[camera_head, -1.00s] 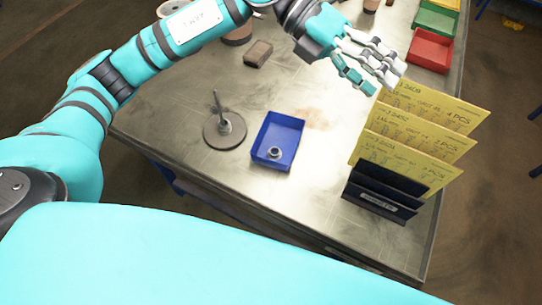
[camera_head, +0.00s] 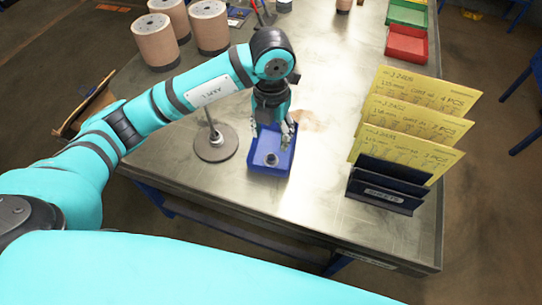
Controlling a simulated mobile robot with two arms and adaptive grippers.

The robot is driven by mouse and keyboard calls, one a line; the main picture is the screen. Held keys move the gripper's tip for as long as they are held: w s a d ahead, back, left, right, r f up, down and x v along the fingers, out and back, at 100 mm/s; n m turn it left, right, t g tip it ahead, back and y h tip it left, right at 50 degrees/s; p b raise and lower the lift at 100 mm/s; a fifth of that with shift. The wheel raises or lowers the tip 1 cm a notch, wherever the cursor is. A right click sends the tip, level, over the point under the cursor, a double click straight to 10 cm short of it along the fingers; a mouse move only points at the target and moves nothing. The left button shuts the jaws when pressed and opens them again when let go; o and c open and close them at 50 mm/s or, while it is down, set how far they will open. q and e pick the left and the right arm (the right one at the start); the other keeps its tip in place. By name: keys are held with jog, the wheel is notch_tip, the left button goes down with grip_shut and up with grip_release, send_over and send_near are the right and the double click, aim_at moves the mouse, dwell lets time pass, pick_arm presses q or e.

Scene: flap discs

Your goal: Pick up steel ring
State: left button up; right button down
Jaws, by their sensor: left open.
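The steel ring (camera_head: 271,159) is a small grey ring lying inside the blue tray (camera_head: 257,169), towards its front. The tray stands on the metal table near its front edge. My left gripper (camera_head: 274,139) points down over the back part of the tray, with its fingers apart and nothing seen between them. The ring lies just in front of the fingers in the picture. How high the fingertips are above it is hard to tell. My right gripper is out of view.
A round stand with an upright rod (camera_head: 215,145) is just left of the tray. A dark rack with yellow cards (camera_head: 390,185) stands at the right. Several tan cylinders (camera_head: 155,42) are at the back left. Red (camera_head: 407,44) and green bins sit at the far right.

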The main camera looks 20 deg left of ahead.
aim_at(271, 160)
pick_arm(q)
notch_tip(271, 160, down, 3)
jog(key=shift+f, duration=0.15)
jog(key=shift+s+f+p, duration=0.1)
jog(key=shift+f+p, duration=0.5)
jog(key=shift+p, duration=0.05)
notch_tip(271, 160, down, 4)
jog(key=shift+r+p, duration=0.2)
jog(key=shift+p, duration=0.4)
jog(key=shift+f, duration=0.35)
jog(key=c, duration=0.7)
jog(key=shift+c, duration=0.6)
